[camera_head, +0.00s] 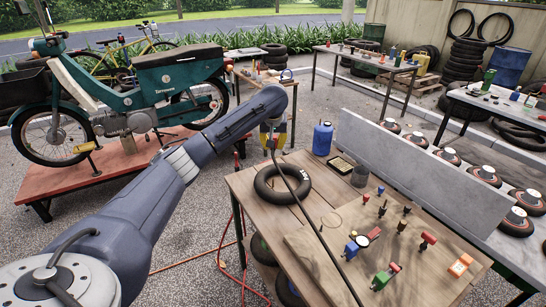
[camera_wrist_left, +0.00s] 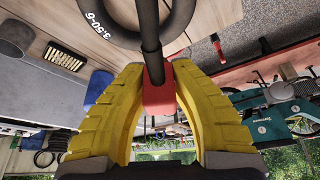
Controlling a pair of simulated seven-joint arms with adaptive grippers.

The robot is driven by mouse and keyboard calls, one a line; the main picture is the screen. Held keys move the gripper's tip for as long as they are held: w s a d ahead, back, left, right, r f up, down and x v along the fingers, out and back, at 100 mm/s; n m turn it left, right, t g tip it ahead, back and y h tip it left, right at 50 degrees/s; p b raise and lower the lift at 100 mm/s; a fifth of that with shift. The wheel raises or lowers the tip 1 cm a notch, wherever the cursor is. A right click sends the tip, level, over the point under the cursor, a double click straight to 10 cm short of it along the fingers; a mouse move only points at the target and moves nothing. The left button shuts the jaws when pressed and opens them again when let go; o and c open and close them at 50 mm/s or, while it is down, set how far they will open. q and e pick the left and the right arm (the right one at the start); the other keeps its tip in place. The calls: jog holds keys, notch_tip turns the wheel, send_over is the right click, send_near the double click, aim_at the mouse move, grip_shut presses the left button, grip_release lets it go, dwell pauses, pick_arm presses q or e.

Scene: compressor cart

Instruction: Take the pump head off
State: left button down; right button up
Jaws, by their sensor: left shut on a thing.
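My left gripper (camera_head: 273,138) comes in from the left at the far left edge of the wooden table (camera_head: 240,187). In the left wrist view, its yellow fingers (camera_wrist_left: 158,100) are shut on the red pump head (camera_wrist_left: 158,90). A thick black hose (camera_wrist_left: 149,30) runs from the head; in the head view the hose (camera_head: 318,232) crosses in front of the small black tyre (camera_head: 263,183) and over the tabletop. The tyre, marked 3.50-6, lies flat on the table and also shows in the left wrist view (camera_wrist_left: 120,38). I see no valve joined to the head. My right gripper is out of view.
A blue bottle (camera_head: 322,139), a small tray (camera_head: 341,167) and a grey cup (camera_head: 360,176) stand behind the tyre. Several small tools and coloured parts cover the right of the table. A grey panel (camera_head: 420,165) borders its far side. A teal moped (camera_head: 150,85) stands at left.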

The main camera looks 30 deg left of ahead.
pick_arm(q)
jog(key=shift+r, duration=4.5)
jog(key=shift+r, duration=0.1)
